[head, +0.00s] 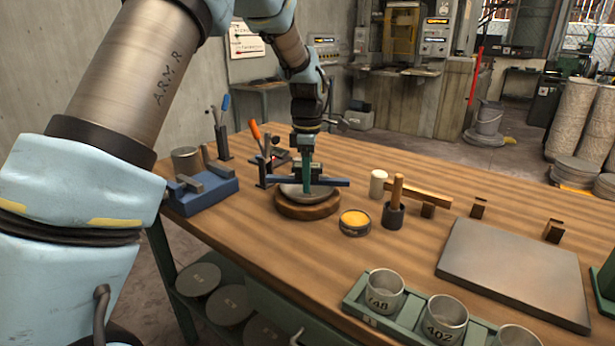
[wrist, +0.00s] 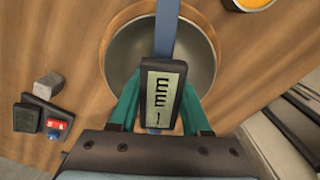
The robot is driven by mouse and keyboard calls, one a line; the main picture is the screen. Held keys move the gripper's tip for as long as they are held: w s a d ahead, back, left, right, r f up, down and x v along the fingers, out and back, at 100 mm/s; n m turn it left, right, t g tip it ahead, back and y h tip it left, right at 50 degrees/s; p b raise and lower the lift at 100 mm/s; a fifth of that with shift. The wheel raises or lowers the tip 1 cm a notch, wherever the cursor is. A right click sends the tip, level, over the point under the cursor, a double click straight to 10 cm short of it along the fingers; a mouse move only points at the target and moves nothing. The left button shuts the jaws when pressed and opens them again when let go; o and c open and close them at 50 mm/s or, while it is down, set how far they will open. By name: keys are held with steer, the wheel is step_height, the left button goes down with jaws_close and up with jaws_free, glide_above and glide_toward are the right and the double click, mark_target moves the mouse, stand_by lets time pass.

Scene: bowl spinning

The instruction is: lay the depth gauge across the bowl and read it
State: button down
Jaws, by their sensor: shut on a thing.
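My gripper (head: 307,178) is shut on the depth gauge, with its teal fingers (wrist: 158,100) on both sides of the gauge's dark display body. The gauge's blue bar (head: 337,182) spans above the grey metal bowl (head: 291,190) and runs over it in the wrist view (wrist: 165,35). I cannot tell whether the bar touches the rim. The bowl (wrist: 198,60) sits in a round wooden ring (head: 308,211) on the bench. The gauge's display (wrist: 159,99) faces the wrist camera with sideways dark characters; I cannot read them surely.
A blue block (head: 205,192) is at left. A grey slab (head: 515,265) and a green tray with numbered cups (head: 385,292) lie at front right.

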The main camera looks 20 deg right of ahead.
steer(key=shift+f, duration=0.1)
stand_by(0.3)
steer(key=shift+c, duration=1.4)
jaws_free()
step_height(320, 180, up, 11)
steer(key=shift+f+b, duration=0.1)
steer(key=shift+b, duration=0.7)
